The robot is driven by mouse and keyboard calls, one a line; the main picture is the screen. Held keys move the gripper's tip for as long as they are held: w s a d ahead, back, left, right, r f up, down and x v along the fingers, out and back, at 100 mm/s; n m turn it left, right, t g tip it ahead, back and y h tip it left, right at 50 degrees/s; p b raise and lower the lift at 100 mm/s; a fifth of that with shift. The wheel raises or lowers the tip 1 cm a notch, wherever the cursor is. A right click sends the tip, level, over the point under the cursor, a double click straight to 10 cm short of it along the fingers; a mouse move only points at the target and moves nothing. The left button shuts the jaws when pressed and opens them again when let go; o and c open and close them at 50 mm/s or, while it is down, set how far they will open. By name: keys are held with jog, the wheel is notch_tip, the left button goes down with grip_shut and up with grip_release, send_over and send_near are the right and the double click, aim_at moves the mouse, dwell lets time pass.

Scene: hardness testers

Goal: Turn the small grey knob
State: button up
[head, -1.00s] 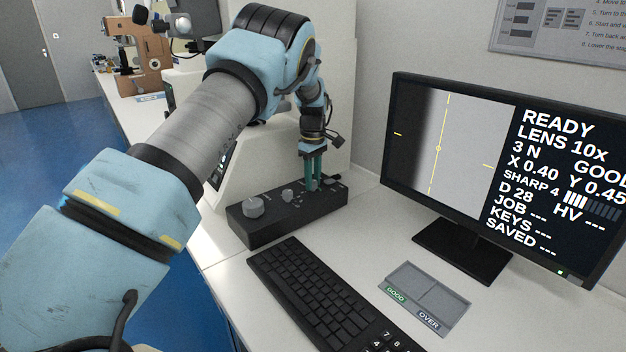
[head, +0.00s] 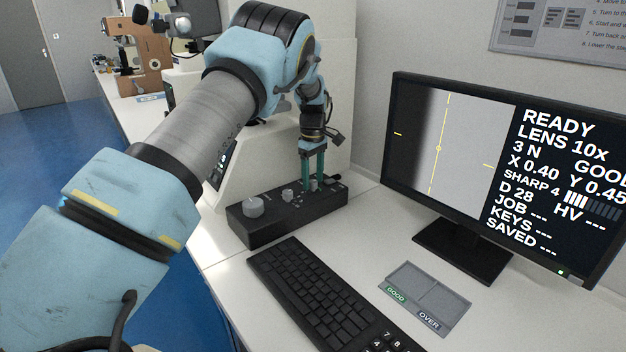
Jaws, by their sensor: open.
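A black control box (head: 275,229) lies on the bench behind the keyboard. On its top are a large grey knob (head: 253,207) at the left and a smaller grey knob (head: 288,195) near the middle. Another small grey knob (head: 314,185) sits further right, partly hidden by the fingers. My gripper (head: 313,182) points down over the right part of the box, open, with its two green fingers on either side of this right knob. I cannot tell whether the fingers touch it.
A monitor (head: 440,150) stands at the right and reads READY. A black keyboard (head: 320,300) and a grey tray (head: 428,292) marked GOOD and OVER lie in front. The pale tester body (head: 262,150) stands behind the box.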

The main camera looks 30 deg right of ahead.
aim_at(313, 181)
notch_tip(313, 181, up, 10)
jog(key=b, duration=0.2)
jog(key=shift+r, duration=0.2)
dwell(0.4)
